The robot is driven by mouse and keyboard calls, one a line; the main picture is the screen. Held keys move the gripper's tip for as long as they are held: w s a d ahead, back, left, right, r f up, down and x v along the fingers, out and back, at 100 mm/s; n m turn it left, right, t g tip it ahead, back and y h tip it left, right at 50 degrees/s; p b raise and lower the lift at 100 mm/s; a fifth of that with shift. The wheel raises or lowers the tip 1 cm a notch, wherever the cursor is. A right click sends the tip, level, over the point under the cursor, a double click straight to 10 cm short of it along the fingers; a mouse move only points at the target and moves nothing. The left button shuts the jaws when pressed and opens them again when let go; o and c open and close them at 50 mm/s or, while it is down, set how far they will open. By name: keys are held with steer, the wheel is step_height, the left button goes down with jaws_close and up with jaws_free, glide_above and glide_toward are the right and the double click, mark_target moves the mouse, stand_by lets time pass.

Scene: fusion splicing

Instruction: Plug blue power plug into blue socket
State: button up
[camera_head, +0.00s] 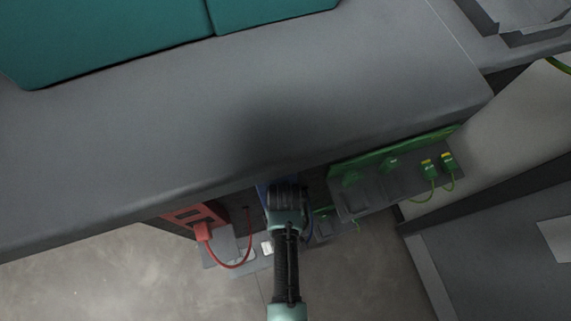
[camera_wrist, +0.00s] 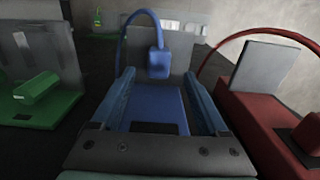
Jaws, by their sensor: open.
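In the wrist view the blue power plug (camera_wrist: 158,62) hangs upright in front of a grey plate, with its blue cable arching up and to the left. My gripper (camera_wrist: 160,76) is open, its two fingers on either side of the view, and the plug shows between and just beyond the fingertips. No finger visibly touches it. A blue housing (camera_wrist: 155,104) with a dark rectangular opening (camera_wrist: 153,128) lies between the fingers, nearer the wrist; it looks like the blue socket. In the head view my gripper (camera_head: 285,190) covers most of the blue unit (camera_head: 263,190), and the plug is hidden.
A red unit (camera_wrist: 262,122) with a red cable stands close on the right in the wrist view. A green unit (camera_wrist: 38,106) is on the left. In the head view a grey worktop (camera_head: 200,120) overhangs the units, and green plugs (camera_head: 429,169) sit at right.

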steer(key=shift+f, duration=0.15)
step_height(320, 180, down, 5)
steer(key=b, duration=0.5)
steer(key=shift+d+f+b, duration=0.1)
steer(key=shift+f+b, duration=0.05)
steer(key=shift+b, duration=0.25)
steer(key=shift+c, duration=0.3)
jaws_close()
